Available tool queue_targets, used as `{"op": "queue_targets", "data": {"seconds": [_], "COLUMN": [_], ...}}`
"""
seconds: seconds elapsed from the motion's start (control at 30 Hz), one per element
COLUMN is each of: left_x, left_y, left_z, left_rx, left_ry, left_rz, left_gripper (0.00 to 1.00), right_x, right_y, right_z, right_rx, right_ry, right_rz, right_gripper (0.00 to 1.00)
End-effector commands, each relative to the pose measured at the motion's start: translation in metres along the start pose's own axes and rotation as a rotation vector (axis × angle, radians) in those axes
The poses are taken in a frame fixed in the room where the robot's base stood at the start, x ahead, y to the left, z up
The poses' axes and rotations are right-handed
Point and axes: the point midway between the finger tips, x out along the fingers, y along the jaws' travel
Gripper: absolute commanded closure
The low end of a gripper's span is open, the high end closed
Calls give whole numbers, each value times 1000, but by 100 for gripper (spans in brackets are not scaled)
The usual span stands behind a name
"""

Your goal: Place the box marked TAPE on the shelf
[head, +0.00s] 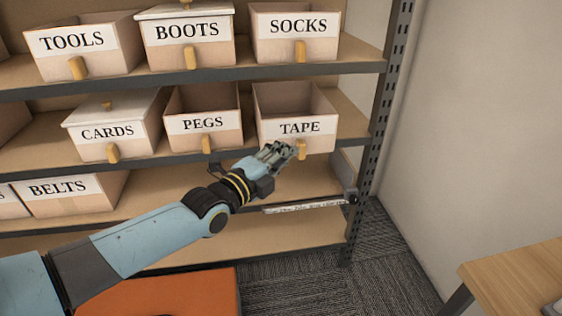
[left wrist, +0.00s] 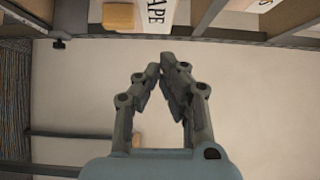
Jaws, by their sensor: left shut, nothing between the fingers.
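The box marked TAPE (head: 296,117) is an open tan box with a white label and a wooden pull. It sits on the middle shelf (head: 225,153) at the right end, beside the PEGS box. My left gripper (head: 283,148) is at the front of the TAPE box, by its lower edge and pull. In the left wrist view the left gripper (left wrist: 160,68) has its fingertips together with nothing between them. Part of the TAPE box (left wrist: 155,15) with its label and pull shows beyond the fingertips, apart from them. My right gripper is not in view.
The CARDS box (head: 113,125) with a lid and the open PEGS box (head: 203,118) share that shelf. TOOLS, BOOTS and SOCKS boxes stand above. A BELTS box (head: 70,192) is below left. A shelf post (head: 385,110) is at right, a table (head: 520,285) at lower right.

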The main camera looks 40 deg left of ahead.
Motion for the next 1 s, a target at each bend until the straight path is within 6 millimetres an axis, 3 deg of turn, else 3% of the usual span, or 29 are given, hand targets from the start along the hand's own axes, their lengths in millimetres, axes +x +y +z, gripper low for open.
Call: {"op": "queue_targets", "data": {"seconds": [0.2, 0.4, 0.6, 1.0], "left_x": [49, 77, 89, 91], "left_y": [6, 6, 4, 2], "left_z": [0, 15, 27, 28], "left_rx": [0, 4, 1, -1], "left_ry": [-1, -1, -1, -1], "left_rz": [0, 4, 4, 3], "left_gripper": [100, 100, 100, 100], "right_x": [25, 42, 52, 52], "right_y": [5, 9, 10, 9], "right_z": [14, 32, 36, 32], "right_rx": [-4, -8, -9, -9], "right_ry": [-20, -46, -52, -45], "right_rz": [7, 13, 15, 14], "right_gripper": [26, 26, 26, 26]}}
